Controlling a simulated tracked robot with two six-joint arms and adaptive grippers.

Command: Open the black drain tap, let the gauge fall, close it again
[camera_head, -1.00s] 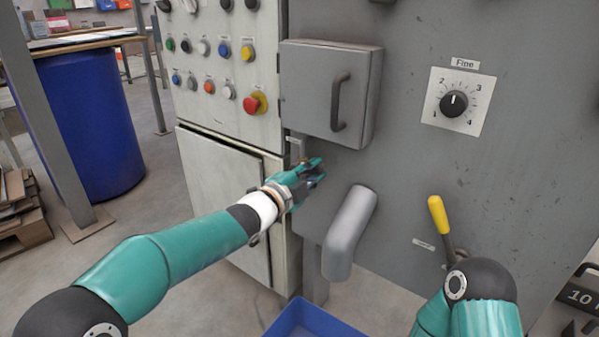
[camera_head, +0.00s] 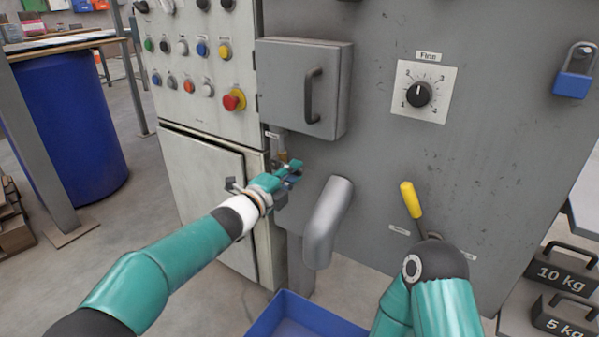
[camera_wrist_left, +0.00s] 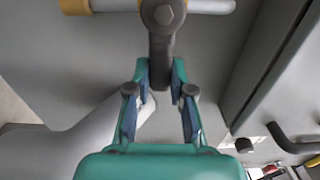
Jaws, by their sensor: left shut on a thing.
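The black drain tap (camera_wrist_left: 162,42) shows in the left wrist view as a dark lever with a bolt head, on a pale pipe with a brass-coloured end. My left gripper (camera_wrist_left: 160,80) is shut on the tap's lever, with one finger on each side. In the head view my left gripper (camera_head: 290,174) is at the small brass fitting (camera_head: 282,157) below the grey box, and it hides most of the tap. I cannot make out a gauge in either view. My right arm shows at the lower right, but its gripper is out of sight.
A grey spout (camera_head: 328,222) sticks out just right of my left gripper, above a blue bin (camera_head: 300,318). A yellow-handled lever (camera_head: 411,199) is near my right arm. A grey box with a handle (camera_head: 302,88) is above the tap. Weights (camera_head: 565,272) stand at right.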

